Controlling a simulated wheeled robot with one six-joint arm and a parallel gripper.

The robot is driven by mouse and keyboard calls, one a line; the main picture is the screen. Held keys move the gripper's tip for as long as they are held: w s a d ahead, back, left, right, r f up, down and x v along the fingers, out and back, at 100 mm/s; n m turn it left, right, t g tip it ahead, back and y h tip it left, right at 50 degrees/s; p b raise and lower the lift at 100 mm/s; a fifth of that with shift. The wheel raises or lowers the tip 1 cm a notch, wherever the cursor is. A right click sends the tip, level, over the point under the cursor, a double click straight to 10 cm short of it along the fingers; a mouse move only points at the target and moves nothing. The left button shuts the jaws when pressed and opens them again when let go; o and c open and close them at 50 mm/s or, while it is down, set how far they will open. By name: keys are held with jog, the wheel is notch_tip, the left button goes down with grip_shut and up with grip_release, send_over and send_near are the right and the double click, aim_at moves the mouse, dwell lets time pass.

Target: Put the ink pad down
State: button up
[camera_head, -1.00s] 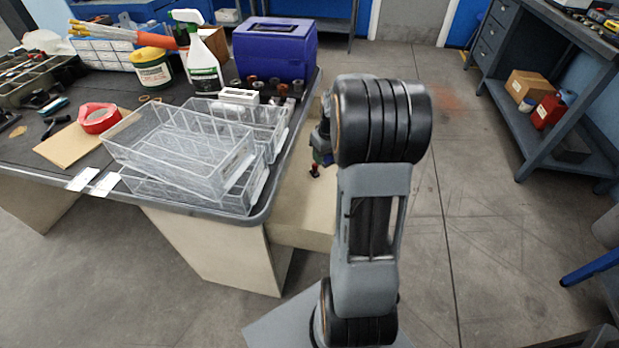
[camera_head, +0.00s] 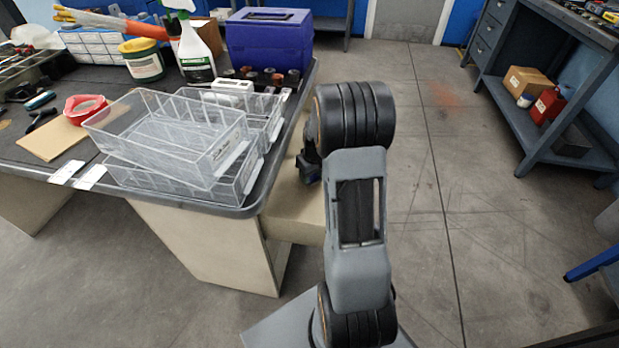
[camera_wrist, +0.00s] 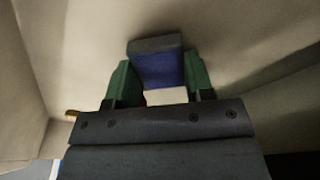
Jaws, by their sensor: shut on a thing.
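The ink pad (camera_wrist: 158,66) is a small block with a blue face and a dark grey edge. In the wrist view it sits between the two green fingertips of my gripper (camera_wrist: 162,80), which is shut on it. Beige surfaces of what looks like an open drawer (camera_head: 285,212) surround it. I cannot tell whether the pad touches the surface beneath. In the head view my arm hides most of the gripper; a dark and bluish bit shows at the drawer, beside the table's right edge.
Clear plastic trays (camera_head: 170,135) are stacked at the table's right corner. A blue box (camera_head: 268,45), a spray bottle (camera_head: 195,50) and several small bottles stand behind. The floor right of my arm is free.

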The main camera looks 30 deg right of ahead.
aim_at(313, 180)
jog(key=shift+w+a+f, duration=0.25)
jog(key=shift+a+f, duration=0.05)
jog(key=shift+f, duration=0.1)
jog(key=shift+f+b, duration=0.2)
jog(key=shift+b, duration=0.1)
jog(key=shift+f, duration=0.2)
jog(key=o, duration=1)
jog(key=shift+c, duration=0.2)
notch_tip(313, 180, up, 12)
jog(key=s+p, duration=0.2)
jog(key=p, duration=0.1)
jog(key=shift+r+p, duration=0.15)
jog(key=shift+p, duration=0.2)
